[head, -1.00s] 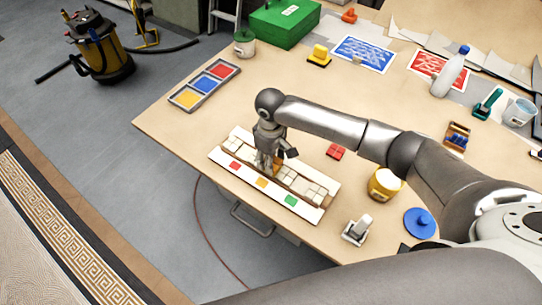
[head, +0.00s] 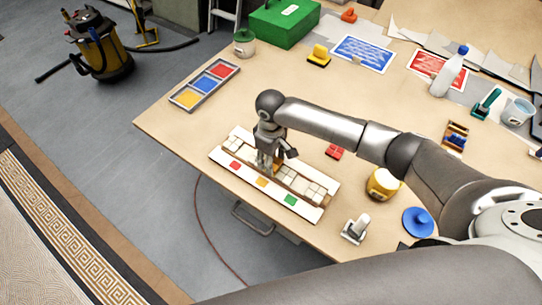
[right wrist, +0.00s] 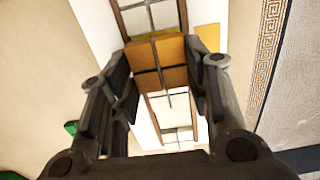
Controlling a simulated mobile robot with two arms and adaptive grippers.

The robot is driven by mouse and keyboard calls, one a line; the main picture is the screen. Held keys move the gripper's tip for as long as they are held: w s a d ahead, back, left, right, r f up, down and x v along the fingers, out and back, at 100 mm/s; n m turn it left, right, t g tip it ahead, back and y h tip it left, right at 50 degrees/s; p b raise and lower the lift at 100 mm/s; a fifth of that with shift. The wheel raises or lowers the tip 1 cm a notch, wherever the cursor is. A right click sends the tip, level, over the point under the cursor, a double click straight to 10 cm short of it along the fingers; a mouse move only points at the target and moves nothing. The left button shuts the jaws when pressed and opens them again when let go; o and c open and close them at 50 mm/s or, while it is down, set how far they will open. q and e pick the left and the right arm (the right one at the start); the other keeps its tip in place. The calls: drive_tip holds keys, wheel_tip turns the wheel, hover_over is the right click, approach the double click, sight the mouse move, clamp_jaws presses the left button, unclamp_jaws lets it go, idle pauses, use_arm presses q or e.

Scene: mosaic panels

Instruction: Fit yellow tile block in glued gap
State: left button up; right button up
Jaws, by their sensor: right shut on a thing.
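My right gripper (head: 274,168) points down over the middle of the mosaic panel (head: 318,211) at the table's near edge. In the right wrist view its fingers (right wrist: 160,65) are shut on the yellow tile block (right wrist: 158,52), an orange-yellow piece with dark grid lines. White tiles (right wrist: 152,18) show on both sides of the block, along the same row. The block lies over or in the gap between them; I cannot tell how deep it sits. In the head view the gripper mostly hides the block and gap. My left gripper is out of view.
The panel's front strip carries red (head: 235,166), yellow (head: 262,182) and green (head: 291,200) marks. A red tile block (head: 334,152) lies behind the panel. A yellow tub (head: 382,185), blue lid (head: 418,222) and small grey-white item (head: 356,229) stand to the right. A three-colour tray (head: 204,85) lies back left.

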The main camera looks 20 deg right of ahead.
drive_tip(key=shift+p, duration=0.4)
idle(0.4)
drive_tip(key=shift+f+b, duration=0.45)
drive_tip(key=shift+f, duration=0.4)
drive_tip(key=o, duration=1.1)
wheel_tip(320, 180, up, 12)
idle(0.6)
